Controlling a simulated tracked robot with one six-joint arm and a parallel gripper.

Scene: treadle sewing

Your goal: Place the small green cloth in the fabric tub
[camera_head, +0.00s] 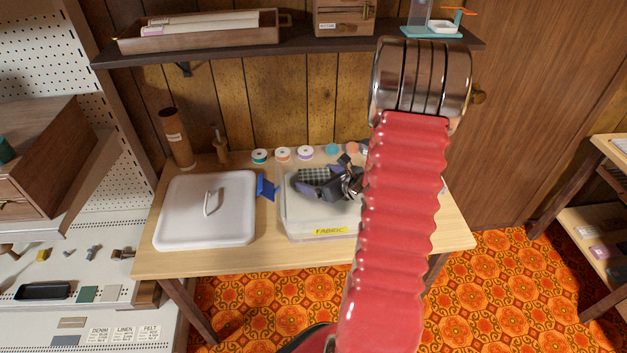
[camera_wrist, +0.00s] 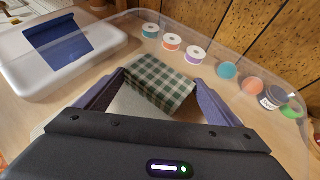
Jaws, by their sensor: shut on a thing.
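The small green cloth is a dark green and white checked piece (camera_wrist: 160,82), held between the two fingers of my gripper (camera_wrist: 158,88) in the wrist view. In the head view, the cloth (camera_head: 313,174) shows at the left of my gripper (camera_head: 340,183), partly hidden by it. The fabric tub (camera_head: 296,228) is a clear box with a yellow FABRIC label on its front. Its lid is off. The cloth and fingers are within the tub's outline; I cannot tell whether the cloth touches the bottom. My red arm hides the tub's right side.
The white lid (camera_head: 232,225) lies left of the tub, with a blue cloth (camera_head: 266,187) at its right edge. Several ribbon spools (camera_head: 283,154) stand behind the tub. A brown tube (camera_head: 176,140) stands at the back left. A shelf (camera_head: 220,50) hangs above the table.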

